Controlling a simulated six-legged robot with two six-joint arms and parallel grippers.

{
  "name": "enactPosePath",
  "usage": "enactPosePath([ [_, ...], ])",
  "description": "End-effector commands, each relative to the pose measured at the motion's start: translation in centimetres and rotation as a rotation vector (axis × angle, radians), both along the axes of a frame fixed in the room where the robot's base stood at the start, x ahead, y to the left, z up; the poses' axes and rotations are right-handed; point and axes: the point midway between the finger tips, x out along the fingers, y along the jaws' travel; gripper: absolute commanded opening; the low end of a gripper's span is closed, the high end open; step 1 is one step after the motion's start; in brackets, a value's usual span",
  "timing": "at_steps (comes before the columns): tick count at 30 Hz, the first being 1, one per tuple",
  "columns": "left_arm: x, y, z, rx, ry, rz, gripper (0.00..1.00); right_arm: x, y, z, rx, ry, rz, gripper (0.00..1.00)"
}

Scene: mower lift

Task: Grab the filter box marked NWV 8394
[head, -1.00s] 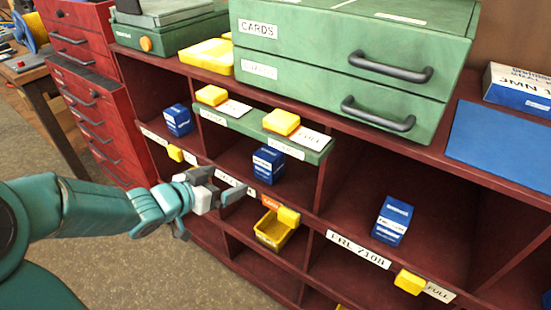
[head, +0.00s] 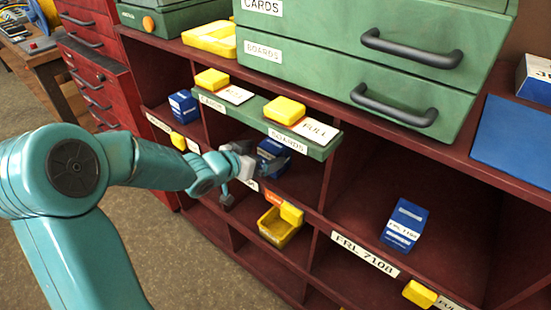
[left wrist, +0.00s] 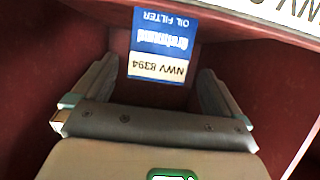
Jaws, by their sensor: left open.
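The blue filter box marked NWV 8394 (left wrist: 162,45) appears upside down in the left wrist view, with a white "OIL FILTER" print and a cream label strip. In the head view the blue box (head: 273,153) stands in the middle cubby of the dark red shelf, partly hidden by my gripper. My left gripper (head: 242,170) is open at the front of that cubby. In the left wrist view my open fingers (left wrist: 157,78) lie left and right of the box's line, with the box ahead between them. My right gripper is not in view.
Another blue box (head: 184,105) sits in the cubby to the left, and one (head: 404,225) in the FRL 7108 cubby to the right. A green shelf piece (head: 262,122) with yellow blocks overhangs the middle cubby. A yellow bin (head: 277,230) is below.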

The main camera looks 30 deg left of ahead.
Motion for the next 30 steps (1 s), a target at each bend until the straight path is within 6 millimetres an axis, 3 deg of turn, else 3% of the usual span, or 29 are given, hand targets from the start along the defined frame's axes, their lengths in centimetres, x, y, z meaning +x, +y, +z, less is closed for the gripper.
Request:
enactPosePath([
  [12,5.1,-0.8,-1.9,-0.001,0.0,0.0,1.0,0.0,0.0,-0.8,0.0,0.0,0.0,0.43],
  [20,5.5,-0.8,-2.0,0.0,0.0,0.002,1.0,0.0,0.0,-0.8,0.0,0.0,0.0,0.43],
  [21,5.5,-0.8,-2.0,0.0,0.0,0.002,0.97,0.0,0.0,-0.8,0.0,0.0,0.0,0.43],
  [27,5.5,-0.7,-2.0,0.0,0.0,0.002,0.34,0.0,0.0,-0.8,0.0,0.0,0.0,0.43],
  [30,5.5,-0.7,-1.9,0.0,-0.003,0.002,0.34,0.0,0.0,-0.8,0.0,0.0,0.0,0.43],
])
